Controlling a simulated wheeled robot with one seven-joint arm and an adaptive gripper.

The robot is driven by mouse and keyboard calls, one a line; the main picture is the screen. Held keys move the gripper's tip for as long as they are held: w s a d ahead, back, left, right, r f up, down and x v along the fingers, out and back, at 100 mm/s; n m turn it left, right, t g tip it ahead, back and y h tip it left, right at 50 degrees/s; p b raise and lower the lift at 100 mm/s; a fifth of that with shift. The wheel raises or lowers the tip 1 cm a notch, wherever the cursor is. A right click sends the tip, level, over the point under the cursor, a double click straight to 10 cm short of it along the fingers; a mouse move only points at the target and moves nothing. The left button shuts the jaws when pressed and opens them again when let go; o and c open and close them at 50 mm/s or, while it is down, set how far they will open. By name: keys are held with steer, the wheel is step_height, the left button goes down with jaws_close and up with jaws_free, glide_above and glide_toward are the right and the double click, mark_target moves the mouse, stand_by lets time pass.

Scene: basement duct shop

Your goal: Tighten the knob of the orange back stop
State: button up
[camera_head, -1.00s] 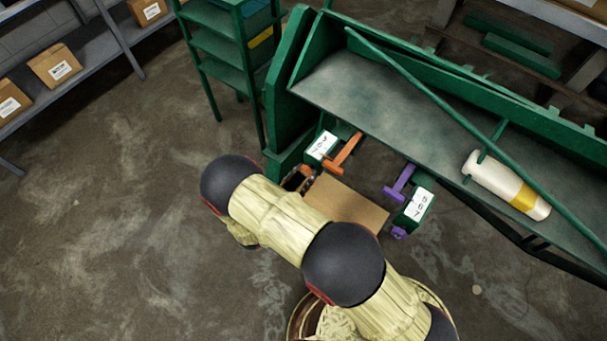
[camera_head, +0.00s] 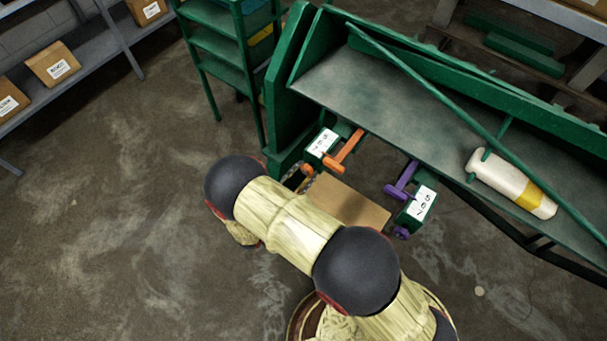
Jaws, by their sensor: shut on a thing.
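The orange back stop (camera_head: 345,151) is a T-shaped orange bar beside a white numbered label, at the front edge of the green machine. Its orange knob (camera_head: 307,169) shows just below the label, partly covered. My gripper (camera_head: 301,180) is at that knob, shut on it; the fingers are small, dark and mostly hidden behind my own arm. I cannot make out the knob's exact seating or how tight it is. A purple back stop (camera_head: 402,180), with its own label and purple knob (camera_head: 401,232), sits to the right, apart from my gripper.
A brown board (camera_head: 345,203) lies between the two stops. A green shelf rack (camera_head: 222,60) stands at back left. The floor at left is clear.

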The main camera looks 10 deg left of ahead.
steer(key=m+b, duration=0.2)
steer(key=m, duration=0.2)
steer(key=shift+f+m, duration=0.1)
steer(key=shift+m, duration=0.2)
steer(key=m+b, duration=0.2)
steer(key=m, duration=0.2)
steer(key=shift+m+b, duration=0.3)
steer(key=shift+b, duration=0.05)
steer(key=m+b, duration=0.3)
steer(key=m, duration=0.1)
steer(key=shift+m+b, duration=1.8)
steer(key=shift+m, duration=0.7)
steer(key=o, duration=1.1)
steer(key=shift+r, duration=0.2)
steer(key=shift+o, duration=0.2)
